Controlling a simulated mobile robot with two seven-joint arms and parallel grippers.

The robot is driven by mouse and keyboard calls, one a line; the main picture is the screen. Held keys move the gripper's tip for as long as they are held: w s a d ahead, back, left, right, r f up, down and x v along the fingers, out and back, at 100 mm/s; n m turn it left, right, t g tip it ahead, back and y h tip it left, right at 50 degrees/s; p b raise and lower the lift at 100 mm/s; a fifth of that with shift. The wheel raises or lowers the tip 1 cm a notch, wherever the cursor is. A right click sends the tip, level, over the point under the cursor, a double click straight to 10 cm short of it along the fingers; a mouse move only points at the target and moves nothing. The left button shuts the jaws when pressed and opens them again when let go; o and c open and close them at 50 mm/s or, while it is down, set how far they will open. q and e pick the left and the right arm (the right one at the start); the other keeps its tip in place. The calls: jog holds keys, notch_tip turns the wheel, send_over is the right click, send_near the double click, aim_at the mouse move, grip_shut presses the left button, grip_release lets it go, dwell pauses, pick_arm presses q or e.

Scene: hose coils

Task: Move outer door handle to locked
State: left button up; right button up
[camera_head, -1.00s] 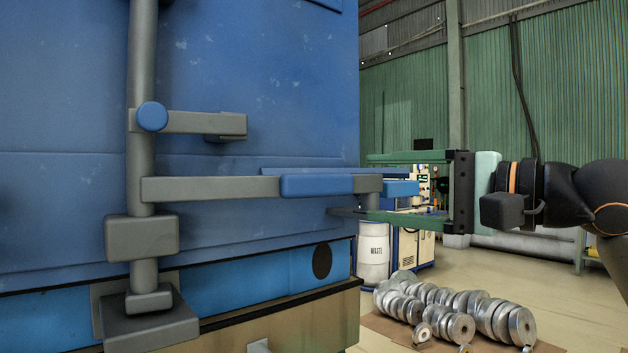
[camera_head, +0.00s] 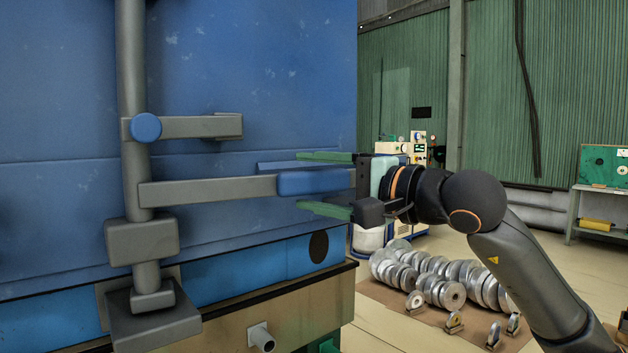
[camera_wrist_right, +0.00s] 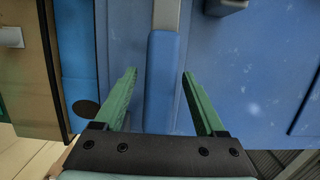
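The outer door handle is a grey horizontal bar (camera_head: 215,190) with a blue grip (camera_head: 312,181), joined to a vertical grey rod (camera_head: 132,100) on the blue container door (camera_head: 240,60). My right gripper (camera_head: 325,182) has its green fingers spread above and below the blue grip's outer end. In the right wrist view, the blue grip (camera_wrist_right: 162,80) lies between the two open fingers (camera_wrist_right: 158,80), with a gap on each side. The grip's far end is hidden by the gripper. My left gripper is not in view.
A shorter grey bar (camera_head: 200,126) with a blue round knob (camera_head: 146,127) sits above the handle. A grey pipe stub (camera_head: 261,338) juts out below the door. Silver discs (camera_head: 440,277) lie on the floor at right, beyond my right arm.

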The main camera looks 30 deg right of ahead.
grip_shut()
dwell(0.4)
dwell(0.9)
